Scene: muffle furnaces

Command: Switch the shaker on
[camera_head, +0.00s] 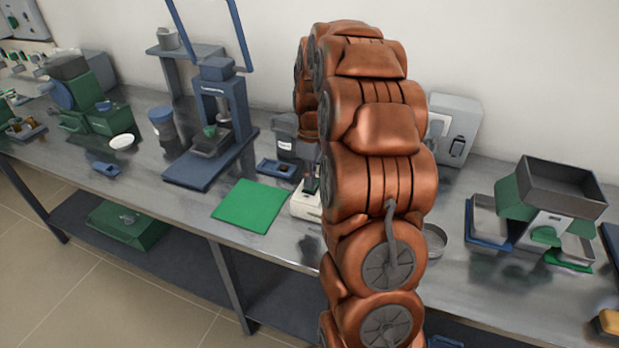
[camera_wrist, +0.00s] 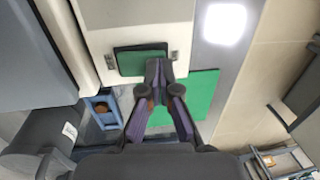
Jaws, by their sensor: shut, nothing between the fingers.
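A small off-white device, which may be the shaker, stands on the bench (camera_head: 305,203), partly hidden behind my arm. In the wrist view a pale housing (camera_wrist: 97,40) with a dark green panel (camera_wrist: 135,62) on its front lies just beyond my fingertips; it appears to be the same device. My gripper (camera_wrist: 158,66) is shut and empty, its fingertips together over the panel's right part in the picture. I cannot tell whether they touch it. No switch can be made out clearly. My arm hides most of the gripper in the head view.
A green mat (camera_head: 248,206) lies left of the device. A small blue tray (camera_head: 276,168) is behind the mat, and a blue press (camera_head: 222,120) stands further left. A green-and-grey machine (camera_head: 545,215) stands at the right.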

